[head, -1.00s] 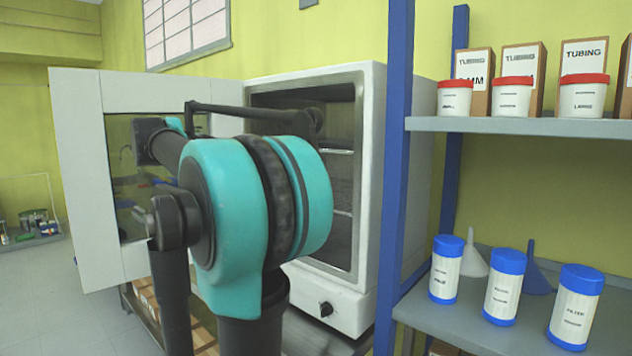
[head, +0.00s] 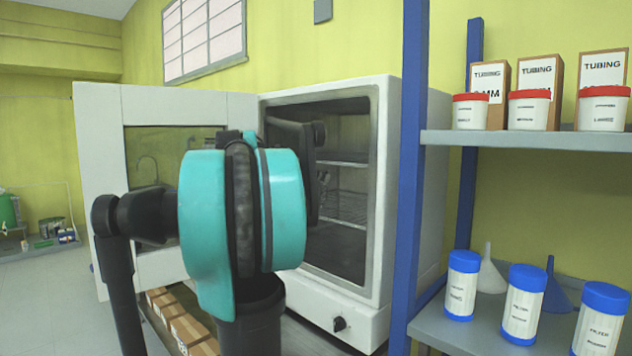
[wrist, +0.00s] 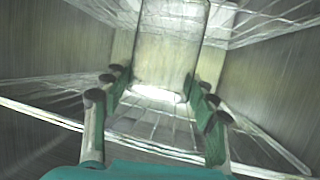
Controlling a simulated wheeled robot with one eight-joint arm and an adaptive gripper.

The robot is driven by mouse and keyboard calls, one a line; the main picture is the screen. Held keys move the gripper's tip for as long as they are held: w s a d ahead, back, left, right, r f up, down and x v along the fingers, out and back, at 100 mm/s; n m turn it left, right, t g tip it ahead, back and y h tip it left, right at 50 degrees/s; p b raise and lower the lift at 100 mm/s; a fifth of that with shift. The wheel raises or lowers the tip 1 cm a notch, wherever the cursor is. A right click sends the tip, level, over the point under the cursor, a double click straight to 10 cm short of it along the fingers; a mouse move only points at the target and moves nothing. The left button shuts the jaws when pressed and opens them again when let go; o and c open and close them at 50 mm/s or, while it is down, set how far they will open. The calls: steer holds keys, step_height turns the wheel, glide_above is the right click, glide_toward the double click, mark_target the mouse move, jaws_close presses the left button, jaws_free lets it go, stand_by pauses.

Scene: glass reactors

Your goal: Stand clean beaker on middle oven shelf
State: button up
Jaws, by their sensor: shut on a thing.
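The clear glass beaker (wrist: 168,45) shows in the wrist view between my gripper's fingers. My gripper (wrist: 160,88) is shut on it, inside the oven. A wire shelf (wrist: 40,112) crosses the lower part of the wrist view, and another wire rack (wrist: 275,22) shows at the upper right. I cannot tell whether the beaker touches a shelf. In the head view the white oven (head: 384,130) stands open, with wire shelves (head: 345,208) inside. My teal arm reaches into it and hides most of the gripper and the beaker.
The oven door (head: 98,150) is swung open at the left, beside my arm. A blue-posted rack (head: 410,170) with white jars and tubing boxes (head: 537,80) stands close to the oven's right. Cardboard boxes (head: 187,328) lie below the oven.

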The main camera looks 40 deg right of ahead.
steer(key=shift+d+f, duration=0.4)
steer(key=shift+d, duration=0.05)
steer(key=shift+a+f, duration=0.1)
steer(key=shift+f, duration=0.25)
steer(key=o, duration=1.3)
steer(key=shift+a, duration=0.1)
steer(key=v, duration=1.1)
steer(key=shift+a, duration=0.4)
steer(key=shift+r, duration=0.1)
